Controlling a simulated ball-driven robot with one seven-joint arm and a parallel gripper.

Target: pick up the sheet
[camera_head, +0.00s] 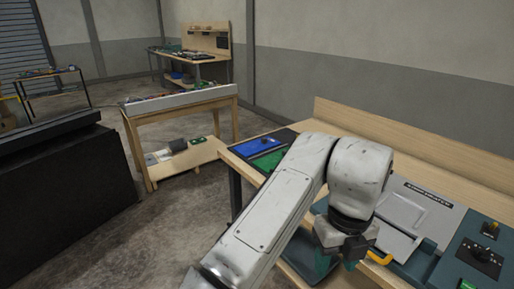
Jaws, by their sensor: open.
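My gripper (337,264) is at the lower right, over the front of a wooden workbench (245,158). Its dark body points down, with two teal fingertips apart and nothing visible between them. A pale grey flat piece (398,238) lies just right of the gripper on the bench, partly behind my wrist. I cannot tell whether it is the sheet or part of the console. My arm hides the middle of the bench.
A yellow handle (379,258) is close to the right of my gripper. A teal control box with knobs (480,256) is farther right. Blue (251,146) and green (268,160) trays lie at the bench's left end.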

